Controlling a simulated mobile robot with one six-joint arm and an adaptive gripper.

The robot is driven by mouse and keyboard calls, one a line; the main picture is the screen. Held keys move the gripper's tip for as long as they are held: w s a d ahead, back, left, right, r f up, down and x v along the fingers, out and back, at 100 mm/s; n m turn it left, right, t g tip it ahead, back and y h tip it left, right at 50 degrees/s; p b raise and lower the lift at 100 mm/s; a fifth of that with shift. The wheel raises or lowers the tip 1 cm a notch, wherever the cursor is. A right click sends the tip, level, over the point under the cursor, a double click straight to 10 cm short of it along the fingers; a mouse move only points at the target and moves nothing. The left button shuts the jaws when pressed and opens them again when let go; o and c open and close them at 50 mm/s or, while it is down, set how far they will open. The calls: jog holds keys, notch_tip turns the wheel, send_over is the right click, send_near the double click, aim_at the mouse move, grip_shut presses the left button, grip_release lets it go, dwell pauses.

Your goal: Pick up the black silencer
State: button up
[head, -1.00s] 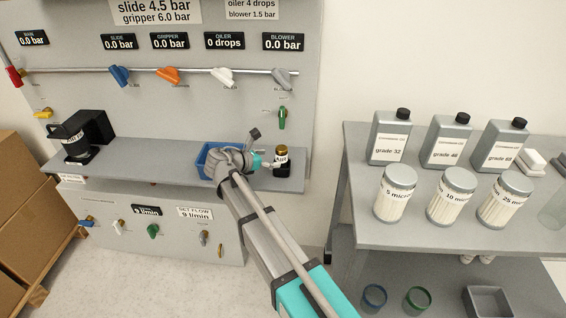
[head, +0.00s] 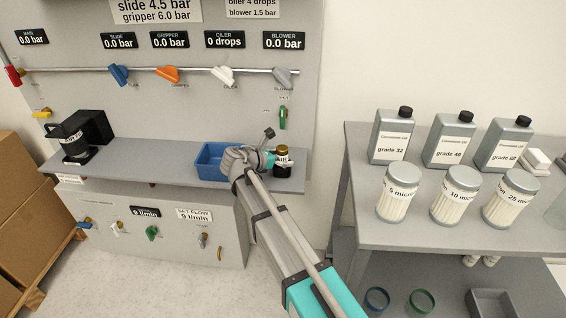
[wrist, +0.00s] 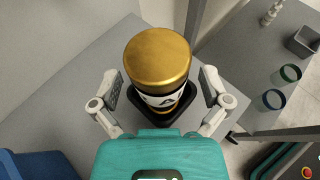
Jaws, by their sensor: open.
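The silencer is a black cylinder with a brass-gold top and a white label; it stands upright on the right part of the shelf in the head view (head: 284,158). In the wrist view the silencer (wrist: 158,62) fills the upper middle, with a dark square base beneath it. My gripper (wrist: 160,92) is open, with one finger on each side of the silencer. Whether the pads touch it is not clear, but gaps show at both sides. In the head view my arm's end partly hides the area beside the silencer.
A blue bin (head: 211,163) stands on the shelf (head: 150,152) just left of my gripper. A black filter unit (head: 78,140) is at the shelf's left end. Valves line the panel (head: 220,110) behind. A grey table (head: 370,220) with bottles and jars stands at right.

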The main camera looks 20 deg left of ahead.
aim_at(277, 150)
jog(key=shift+c, duration=0.2)
dwell(0.3)
jog(key=c, duration=1.2)
jog(key=shift+r, duration=0.2)
jog(key=shift+c, duration=0.2)
notch_tip(277, 150, up, 3)
jog(key=p, duration=0.3)
jog(key=s+a+r+p, duration=0.4)
jog(key=s+r+p, duration=0.5)
jog(key=s, duration=0.4)
jog(key=shift+s+r+p, duration=0.2)
jog(key=shift+r+p, duration=0.15)
jog(key=shift+p, duration=0.15)
